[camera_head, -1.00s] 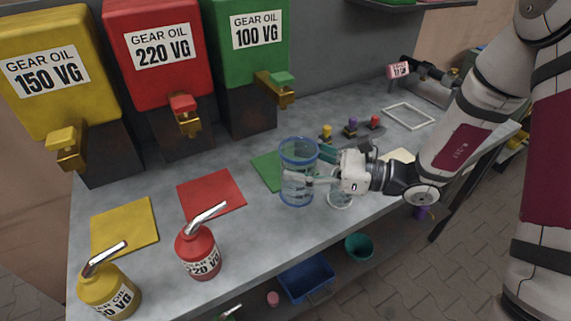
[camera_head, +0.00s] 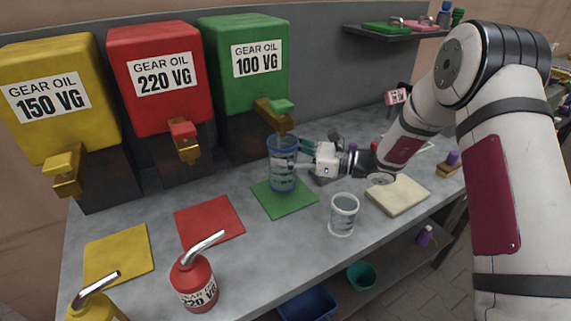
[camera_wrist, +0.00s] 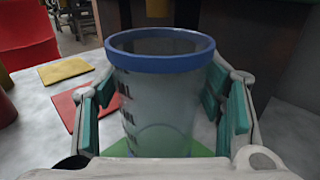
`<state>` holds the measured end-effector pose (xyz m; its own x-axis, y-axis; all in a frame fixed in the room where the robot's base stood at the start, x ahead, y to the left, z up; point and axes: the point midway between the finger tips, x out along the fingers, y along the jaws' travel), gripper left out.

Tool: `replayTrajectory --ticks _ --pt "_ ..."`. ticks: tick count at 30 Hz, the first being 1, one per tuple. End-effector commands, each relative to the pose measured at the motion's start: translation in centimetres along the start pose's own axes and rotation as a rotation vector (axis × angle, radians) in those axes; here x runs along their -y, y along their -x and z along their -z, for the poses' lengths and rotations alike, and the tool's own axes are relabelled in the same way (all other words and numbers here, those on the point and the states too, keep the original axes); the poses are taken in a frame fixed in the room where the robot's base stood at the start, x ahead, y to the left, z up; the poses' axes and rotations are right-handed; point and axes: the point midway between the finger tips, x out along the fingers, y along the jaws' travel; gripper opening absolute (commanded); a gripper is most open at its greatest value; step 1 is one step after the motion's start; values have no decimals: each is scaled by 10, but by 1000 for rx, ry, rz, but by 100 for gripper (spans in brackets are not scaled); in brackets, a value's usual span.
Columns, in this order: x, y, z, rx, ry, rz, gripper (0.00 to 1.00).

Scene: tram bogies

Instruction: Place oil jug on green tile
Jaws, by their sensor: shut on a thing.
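The oil jug (camera_head: 282,168) is a clear, upright cup with a blue rim and dark markings. It is over the back part of the green tile (camera_head: 290,207), below the green dispenser's tap. I cannot tell whether its base touches the tile. My gripper (camera_head: 297,164) comes from the right and is shut on the jug. In the wrist view the jug (camera_wrist: 158,90) stands between the teal finger pads of my gripper (camera_wrist: 160,110), with green tile (camera_wrist: 200,150) showing beneath it.
The green dispenser (camera_head: 245,75) and its brass tap (camera_head: 273,113) are close above the jug. A second clear cup (camera_head: 343,214) stands in front, near a beige tile (camera_head: 397,195). A red tile (camera_head: 208,219) and a red oil can (camera_head: 194,281) are at left.

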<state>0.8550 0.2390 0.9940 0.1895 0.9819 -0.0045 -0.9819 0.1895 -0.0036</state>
Motion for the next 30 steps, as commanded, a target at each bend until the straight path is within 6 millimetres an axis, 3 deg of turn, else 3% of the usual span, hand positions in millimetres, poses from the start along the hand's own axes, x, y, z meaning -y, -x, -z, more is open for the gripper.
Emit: replayTrajectory --ticks 3,6,17,18,20,21,30 --pt "-2 0 23 -4 -8 -2 25" --pt "-2 0 32 -2 -4 -2 25" --pt "-2 1 36 -2 -4 -1 25" --pt "-2 1 37 -3 -4 -1 65" --pt "-2 1 36 -3 -4 -1 78" --pt "-2 1 36 -3 -4 -1 83" --pt "-2 1 36 -3 -4 -1 83"
